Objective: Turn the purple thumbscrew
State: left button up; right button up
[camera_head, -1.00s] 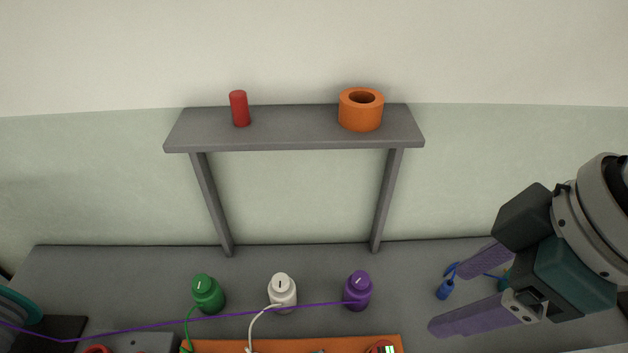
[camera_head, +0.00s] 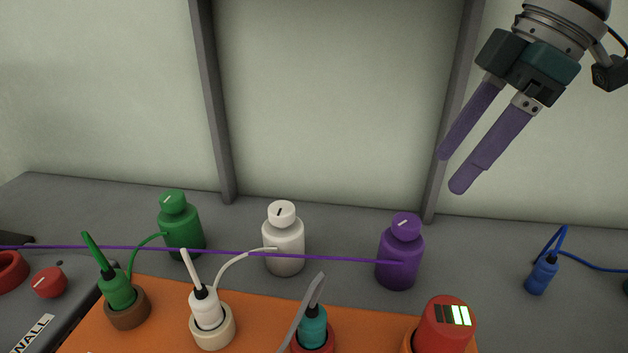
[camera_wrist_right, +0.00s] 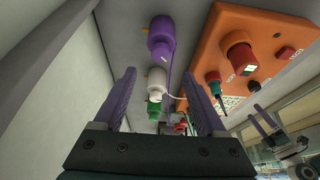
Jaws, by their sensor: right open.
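The purple thumbscrew (camera_head: 406,226), with a white mark across its top, sits on a purple bottle (camera_head: 400,265) at the right of a row of three bottles. A purple line runs from this bottle off to the left. My right gripper (camera_head: 450,172) is open and empty, its purple fingers pointing down-left, above and to the right of the thumbscrew in the head view. In the right wrist view the purple bottle (camera_wrist_right: 160,30) shows beyond and between the fingers (camera_wrist_right: 160,95), apart from them. My left gripper is not in the head view.
A white bottle (camera_head: 284,250) and a green bottle (camera_head: 182,232) stand to the left. An orange panel (camera_head: 255,315) with plugs and a red device (camera_head: 446,325) lies in front. A blue plug (camera_head: 541,275) lies at right.

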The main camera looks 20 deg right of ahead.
aim_at(408, 220)
jog(key=b+x, duration=0.1)
jog(key=x, duration=0.8)
jog(key=shift+f, duration=0.1)
jog(key=shift+c, duration=0.4)
grip_shut()
